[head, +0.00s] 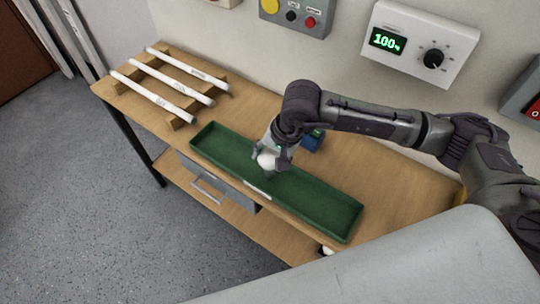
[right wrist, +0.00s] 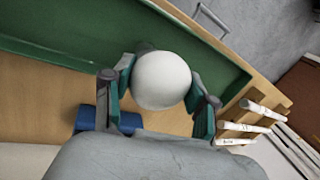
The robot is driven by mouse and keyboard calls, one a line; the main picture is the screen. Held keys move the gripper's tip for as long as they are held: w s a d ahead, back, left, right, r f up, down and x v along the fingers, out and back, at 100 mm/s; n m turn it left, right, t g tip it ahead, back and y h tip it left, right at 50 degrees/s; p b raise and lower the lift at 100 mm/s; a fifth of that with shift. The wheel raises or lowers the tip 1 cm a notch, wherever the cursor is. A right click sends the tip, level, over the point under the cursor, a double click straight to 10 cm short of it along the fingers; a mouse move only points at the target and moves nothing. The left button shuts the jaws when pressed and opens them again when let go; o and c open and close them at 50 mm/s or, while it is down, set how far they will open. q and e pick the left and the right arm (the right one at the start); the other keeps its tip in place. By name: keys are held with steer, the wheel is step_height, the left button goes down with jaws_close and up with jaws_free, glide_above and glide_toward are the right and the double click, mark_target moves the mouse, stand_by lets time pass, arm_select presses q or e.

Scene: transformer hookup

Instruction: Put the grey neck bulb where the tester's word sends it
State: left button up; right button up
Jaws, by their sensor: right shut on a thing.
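My right gripper (head: 274,158) is shut on a round white bulb (head: 266,161). It holds the bulb over the left half of the long green tray (head: 318,207). My left gripper is not in view.
White labelled tubes (head: 172,86) lie on a wooden rack at the table's left end. A dimmer box (head: 418,45) reading 100% and a grey button box (head: 293,14) are on the wall. A grey drawer (head: 215,185) hangs under the table. The tray looks empty where visible.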

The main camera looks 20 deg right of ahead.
steer(key=shift+f, duration=0.5)
steer(key=shift+f, duration=0.1)
steer(key=shift+f, duration=0.15)
steer(key=o, duration=1.3)
steer(key=shift+r, duration=0.25)
steer(key=shift+r, duration=0.15)
steer(key=b+v, duration=0.1)
steer(key=v, duration=1)
steer(key=shift+s+d+r+b, duration=0.1)
steer(key=shift+d+r+b, duration=0.05)
steer(key=shift+r+b, duration=0.2)
